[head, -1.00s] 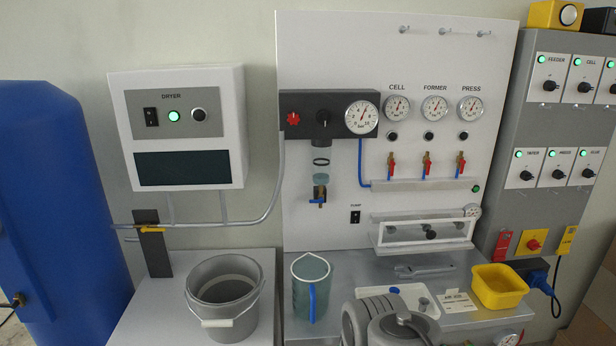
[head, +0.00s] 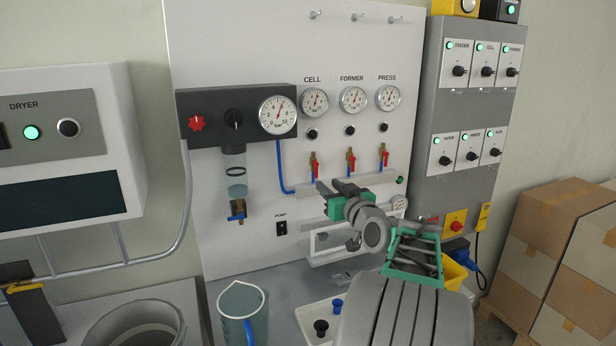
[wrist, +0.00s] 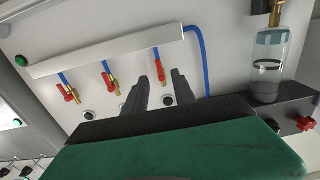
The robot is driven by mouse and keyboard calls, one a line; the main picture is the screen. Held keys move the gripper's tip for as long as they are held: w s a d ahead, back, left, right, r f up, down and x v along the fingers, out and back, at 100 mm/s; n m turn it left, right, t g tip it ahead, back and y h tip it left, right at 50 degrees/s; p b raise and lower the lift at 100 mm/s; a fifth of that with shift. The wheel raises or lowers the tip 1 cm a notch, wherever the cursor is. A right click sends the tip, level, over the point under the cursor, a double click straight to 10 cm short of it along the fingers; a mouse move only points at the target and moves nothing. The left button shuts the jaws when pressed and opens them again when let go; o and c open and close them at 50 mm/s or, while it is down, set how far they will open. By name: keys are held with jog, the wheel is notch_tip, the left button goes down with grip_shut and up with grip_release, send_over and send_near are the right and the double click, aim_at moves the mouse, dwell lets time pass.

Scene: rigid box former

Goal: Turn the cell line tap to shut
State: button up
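The cell line tap (head: 314,164) has a red lever on a brass body, under the CELL gauge (head: 314,101). Its lever stands upright, in line with the pipe. In the wrist view, which looks upside down, the cell tap (wrist: 160,66) shows just beyond and between the two dark fingers. My gripper (head: 330,184) is open and empty, a little below and in front of this tap. It also shows in the wrist view (wrist: 160,85), fingers apart. I see no contact with the lever.
The FORMER tap (head: 350,161) and PRESS tap (head: 383,156) stand close to the right. A blue hose (head: 283,170) and the filter bowl (head: 237,180) are to the left. A jug (head: 240,310) and tray (head: 312,312) stand on the bench below.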

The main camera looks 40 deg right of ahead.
aim_at(316, 174)
jog(key=p+x, duration=0.1)
jog(key=x, duration=0.2)
jog(key=p+x, duration=0.1)
jog(key=x, duration=0.3)
jog(key=shift+w+d+r, duration=0.1)
jog(key=shift+w+d, duration=0.05)
jog(key=shift+d, duration=0.15)
jog(key=shift+a, duration=0.1)
grip_shut()
